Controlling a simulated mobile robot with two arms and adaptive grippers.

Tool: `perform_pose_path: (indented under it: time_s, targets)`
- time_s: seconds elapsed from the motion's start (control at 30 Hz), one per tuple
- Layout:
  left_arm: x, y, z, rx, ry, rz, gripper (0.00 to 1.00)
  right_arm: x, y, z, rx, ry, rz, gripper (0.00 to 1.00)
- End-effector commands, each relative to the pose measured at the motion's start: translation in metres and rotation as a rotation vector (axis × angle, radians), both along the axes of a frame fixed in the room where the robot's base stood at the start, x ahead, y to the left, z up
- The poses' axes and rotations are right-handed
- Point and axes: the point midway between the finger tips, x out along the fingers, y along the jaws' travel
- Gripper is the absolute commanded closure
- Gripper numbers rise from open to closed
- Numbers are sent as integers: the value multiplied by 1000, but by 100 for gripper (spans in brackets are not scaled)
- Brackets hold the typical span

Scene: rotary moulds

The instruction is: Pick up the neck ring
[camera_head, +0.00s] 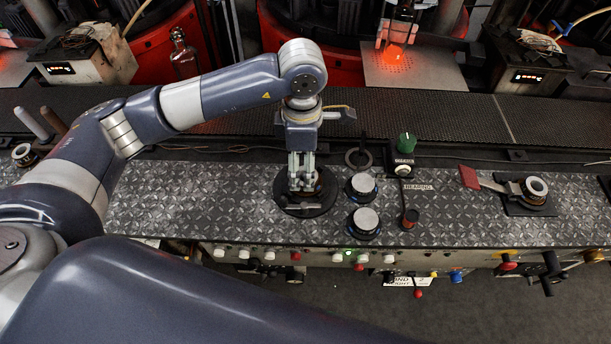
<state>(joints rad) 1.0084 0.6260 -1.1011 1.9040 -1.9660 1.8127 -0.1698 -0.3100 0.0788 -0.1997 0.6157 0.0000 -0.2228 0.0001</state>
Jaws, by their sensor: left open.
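My left gripper (303,182) points down over a round black pad (288,208) on the patterned metal bench top. Its jaws are open around or just above a small metallic part on the pad. The fingers hide most of this part, which may be the neck ring; I cannot tell whether they touch it. A flat dark ring (350,161) lies at the bench's back edge, to the right of the gripper. My right gripper is not in view.
Two dark round pieces with pale tops (361,185) (366,219) stand close right of the gripper. A conveyor (430,117) runs behind.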

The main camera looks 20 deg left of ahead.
Motion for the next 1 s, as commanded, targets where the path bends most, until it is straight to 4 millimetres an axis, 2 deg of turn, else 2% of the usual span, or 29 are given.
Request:
perform_pose_path:
  time_s: [0.07,0.17,0.3,0.43,0.73,0.77,0.9,0.93,1.0]
  targets:
    - [0,0,-4,2,2,2,30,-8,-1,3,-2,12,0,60]
    - [0,-2,-12,1,3,1,30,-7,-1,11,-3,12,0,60]
    - [2,-5,-30,1,4,2,30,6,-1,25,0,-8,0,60]
    - [3,-5,-48,1,2,2,30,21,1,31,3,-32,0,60]
    - [4,-5,-55,0,-1,1,30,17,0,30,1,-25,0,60]
    - [4,-5,-55,0,-1,1,35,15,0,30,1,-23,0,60]
    - [4,-5,-55,0,-1,1,66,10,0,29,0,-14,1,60]
    - [4,-5,-55,0,-1,1,70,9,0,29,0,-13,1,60]
    - [4,-5,-53,-1,-3,1,70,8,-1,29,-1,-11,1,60]
